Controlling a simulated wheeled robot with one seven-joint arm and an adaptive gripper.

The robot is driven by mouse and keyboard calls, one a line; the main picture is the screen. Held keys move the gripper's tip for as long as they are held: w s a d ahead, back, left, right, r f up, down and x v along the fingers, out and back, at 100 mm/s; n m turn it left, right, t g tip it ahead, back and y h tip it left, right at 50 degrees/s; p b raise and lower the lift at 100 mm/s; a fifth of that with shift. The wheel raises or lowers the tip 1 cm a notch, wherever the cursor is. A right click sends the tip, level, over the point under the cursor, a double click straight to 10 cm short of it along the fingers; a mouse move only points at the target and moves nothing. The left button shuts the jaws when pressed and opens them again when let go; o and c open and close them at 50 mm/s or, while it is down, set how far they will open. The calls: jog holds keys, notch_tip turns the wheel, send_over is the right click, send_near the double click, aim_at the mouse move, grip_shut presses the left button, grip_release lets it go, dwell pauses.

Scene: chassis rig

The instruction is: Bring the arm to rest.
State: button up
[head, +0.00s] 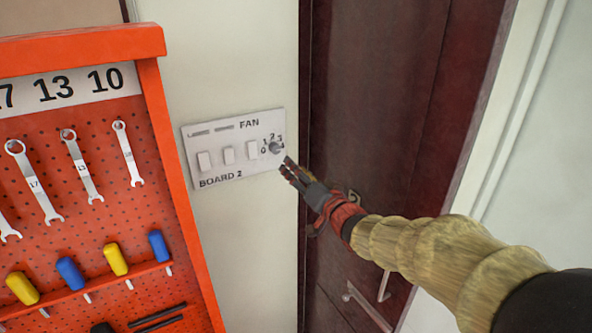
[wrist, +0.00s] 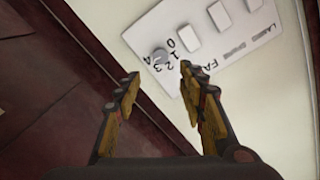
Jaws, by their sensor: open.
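My gripper (head: 290,168) is at the end of my arm, in front of the lower right part of the white switch panel. In the wrist view my gripper (wrist: 158,72) has its two fingers apart with nothing between them. The panel (head: 232,181) is marked FAN and BOARD 2, with several rocker switches and a grey round knob (head: 275,147) at its right end. The knob also shows in the wrist view (wrist: 160,55), beyond the gap between the fingertips. The fingers look close to the knob in the head view; the wrist view shows them apart from it.
A red pegboard rack (head: 180,200) with hanging wrenches and yellow and blue handled tools stands at the left. A dark red door (head: 375,100) with a metal handle (head: 367,303) is behind my arm. Pale wall (head: 238,60) surrounds the panel.

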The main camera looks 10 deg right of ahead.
jog(key=s+d+f+n+g+h, duration=0.15)
jog(key=d+f+g+h, duration=0.35)
jog(key=f, duration=0.6)
jog(key=s+d+f+g+h+b, duration=0.2)
jog(key=s+d+f, duration=0.45)
jog(key=s, duration=0.25)
jog(key=s+f+g+b, duration=0.1)
jog(key=s+f+b, duration=0.2)
jog(key=s, duration=0.6)
jog(key=s+f+g+b, duration=0.1)
jog(key=s+f+b, duration=0.2)
jog(key=s+b, duration=0.4)
jog(key=s+f+g+b, duration=0.2)
jog(key=s+b, duration=0.3)
jog(key=s, duration=0.8)
jog(key=shift+s+f+n, duration=0.15)
jog(key=shift+f+n, duration=0.2)
jog(key=shift+f, duration=0.4)
jog(key=shift+c, duration=0.8)
